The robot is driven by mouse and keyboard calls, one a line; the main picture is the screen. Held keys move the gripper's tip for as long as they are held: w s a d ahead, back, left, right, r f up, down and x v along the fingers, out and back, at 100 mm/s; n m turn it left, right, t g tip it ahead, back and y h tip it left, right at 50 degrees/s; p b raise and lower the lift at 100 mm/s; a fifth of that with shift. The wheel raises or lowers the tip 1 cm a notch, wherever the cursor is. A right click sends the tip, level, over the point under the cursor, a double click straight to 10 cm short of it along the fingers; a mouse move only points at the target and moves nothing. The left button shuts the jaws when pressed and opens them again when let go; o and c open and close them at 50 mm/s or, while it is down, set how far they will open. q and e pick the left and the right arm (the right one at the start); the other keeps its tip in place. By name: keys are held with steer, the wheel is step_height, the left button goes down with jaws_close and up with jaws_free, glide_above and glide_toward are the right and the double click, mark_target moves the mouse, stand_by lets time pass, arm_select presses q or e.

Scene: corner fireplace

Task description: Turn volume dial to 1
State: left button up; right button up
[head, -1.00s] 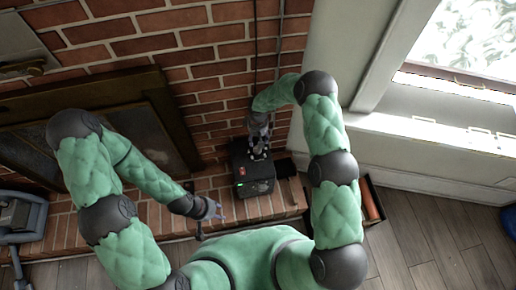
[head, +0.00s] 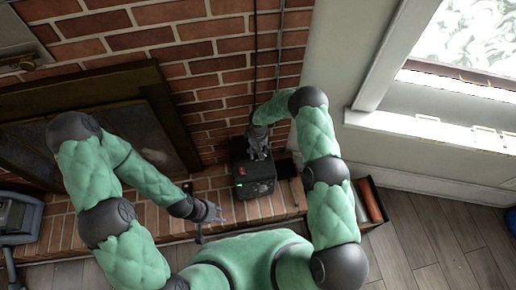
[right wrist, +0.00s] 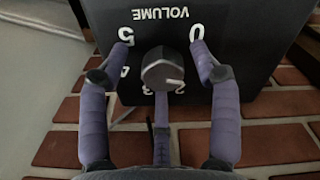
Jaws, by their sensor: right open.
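The black box (head: 254,180) stands on the brick ledge against the wall. In the right wrist view its volume panel (right wrist: 240,50) appears upside down, with a dark round volume dial (right wrist: 163,68). The dial's white mark sits low and to the right, near the 2; its exact setting is hard to tell. The 0, 2, 3, 4 and 5 show; the 1 is hidden near a finger. My right gripper (right wrist: 160,50) is open, with fingers either side of the dial and a third below. It is above the box in the head view (head: 258,153). My left gripper (head: 210,213) is open and empty.
The brick ledge (head: 235,210) runs along the fireplace. A dark open-topped box (head: 370,200) stands on the wooden floor to the right. A grey device (head: 18,215) is at the far left. A cable (head: 254,60) runs down the brick wall.

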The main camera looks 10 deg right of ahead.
steer(key=c, duration=1.1)
steer(key=shift+s+f+n+b, duration=0.1)
steer(key=shift+n+b, duration=0.2)
steer(key=shift+n, duration=0.4)
steer(key=shift+s, duration=0.1)
steer(key=o, duration=1.1)
steer(key=shift+w+r, duration=0.2)
steer(key=shift+r, duration=0.4)
step_height(320, 180, up, 11)
steer(key=shift+s+f, duration=0.1)
